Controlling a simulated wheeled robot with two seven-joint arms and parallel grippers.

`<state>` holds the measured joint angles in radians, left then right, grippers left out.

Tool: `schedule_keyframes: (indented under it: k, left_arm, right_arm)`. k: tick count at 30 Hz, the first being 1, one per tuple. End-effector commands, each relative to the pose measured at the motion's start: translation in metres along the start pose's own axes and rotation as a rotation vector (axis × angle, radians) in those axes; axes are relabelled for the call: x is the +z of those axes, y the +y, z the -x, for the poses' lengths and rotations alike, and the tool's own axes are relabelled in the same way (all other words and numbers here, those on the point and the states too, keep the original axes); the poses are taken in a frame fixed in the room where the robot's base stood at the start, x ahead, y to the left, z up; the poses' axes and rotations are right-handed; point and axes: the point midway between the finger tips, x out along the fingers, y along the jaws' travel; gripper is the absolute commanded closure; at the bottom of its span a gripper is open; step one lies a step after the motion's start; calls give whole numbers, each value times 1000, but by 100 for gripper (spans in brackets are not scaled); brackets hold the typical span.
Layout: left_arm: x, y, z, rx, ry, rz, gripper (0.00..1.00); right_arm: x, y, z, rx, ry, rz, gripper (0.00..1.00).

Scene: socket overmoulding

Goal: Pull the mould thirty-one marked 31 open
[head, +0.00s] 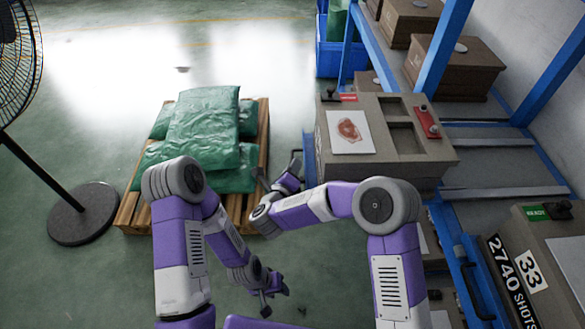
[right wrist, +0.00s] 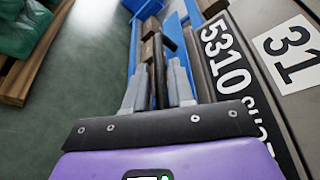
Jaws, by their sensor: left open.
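The mould thirty-one (right wrist: 262,60) shows its "31" plate and a "5310" shots label at the right of the right wrist view. In the head view a large grey-brown mould block (head: 400,165), with a sheet bearing a reddish picture on top, stands beside my right gripper; its number face is hidden there. My right gripper (head: 285,172) is at the block's left side, by a dark handle (head: 296,158). In the right wrist view its fingers (right wrist: 160,90) stand around dark bars; whether they grip is unclear. My left gripper (head: 271,292) is open and empty, low over the floor.
Green sacks (head: 205,125) lie on a wooden pallet (head: 130,215) at left, beside a standing fan (head: 82,212). A blue rack (head: 435,50) holds more moulds. Mould 33 (head: 560,245) is at lower right. Floor between pallet and rack is narrow.

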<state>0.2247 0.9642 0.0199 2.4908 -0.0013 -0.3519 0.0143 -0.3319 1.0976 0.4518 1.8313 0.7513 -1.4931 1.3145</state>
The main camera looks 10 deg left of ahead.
Motion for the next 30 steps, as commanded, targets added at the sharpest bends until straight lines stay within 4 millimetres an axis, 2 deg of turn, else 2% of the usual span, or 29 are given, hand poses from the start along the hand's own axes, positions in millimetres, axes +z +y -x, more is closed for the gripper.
schedule_keyframes:
  k: [8,21,30]
  left_arm:
    - [0,0,1,0,0,0,57]
    - [1,5,13,0,0,0,57]
    - [1,5,13,0,0,0,57]
  right_arm:
    - [1,-1,3,-1,-1,-1,77]
    - [1,-1,67,0,-1,1,77]
    - [0,0,76,-2,0,-1,77]
